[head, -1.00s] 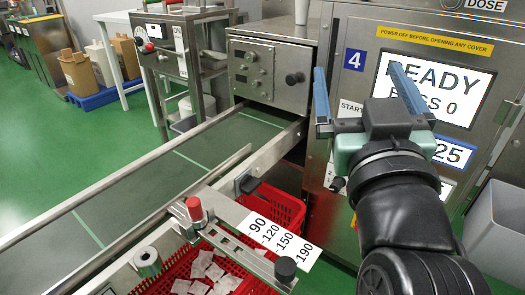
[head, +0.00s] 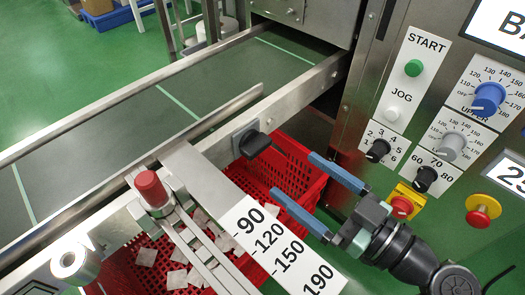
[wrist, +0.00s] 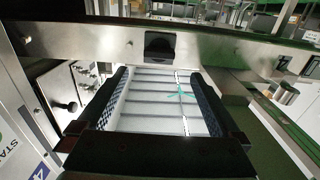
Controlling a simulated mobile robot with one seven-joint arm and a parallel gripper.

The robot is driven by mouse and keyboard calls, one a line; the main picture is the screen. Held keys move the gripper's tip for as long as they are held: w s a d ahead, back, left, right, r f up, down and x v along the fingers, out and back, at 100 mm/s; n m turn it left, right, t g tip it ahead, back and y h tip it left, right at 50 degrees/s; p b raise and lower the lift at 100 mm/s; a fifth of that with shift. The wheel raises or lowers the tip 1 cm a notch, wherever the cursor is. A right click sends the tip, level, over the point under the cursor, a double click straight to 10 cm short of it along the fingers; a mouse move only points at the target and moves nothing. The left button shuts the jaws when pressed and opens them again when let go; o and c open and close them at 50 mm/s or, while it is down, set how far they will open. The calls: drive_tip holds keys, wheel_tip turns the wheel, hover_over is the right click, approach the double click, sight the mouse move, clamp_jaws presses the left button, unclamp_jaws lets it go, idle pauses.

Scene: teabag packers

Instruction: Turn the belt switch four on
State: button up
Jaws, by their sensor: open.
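A black switch handle (head: 256,143) on a grey plate sits on the near side rail of the conveyor belt; I take it to be the belt switch. No label on it is readable, and I cannot tell its on/off position. In the wrist view a black square part (wrist: 160,46) on the metal rail, ahead between the fingers, looks like the same switch. My gripper (head: 296,176) is open and empty, its two blue fingers pointing left towards the handle, apart from it. The wrist view shows the dark fingers (wrist: 160,100) spread wide.
A red crate (head: 311,180) lies below the rail, under my fingers. A ruler plate (head: 280,250) and a red-knobbed clamp (head: 151,188) stand at the left. The machine panel at right has a green START button (head: 413,68), dials and a red stop button (head: 483,209).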

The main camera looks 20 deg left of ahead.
sight(262, 149)
drive_tip(key=b+x, duration=0.2)
drive_tip(key=x, duration=0.7)
drive_tip(key=shift+d, duration=0.1)
drive_tip(key=c, duration=1.4)
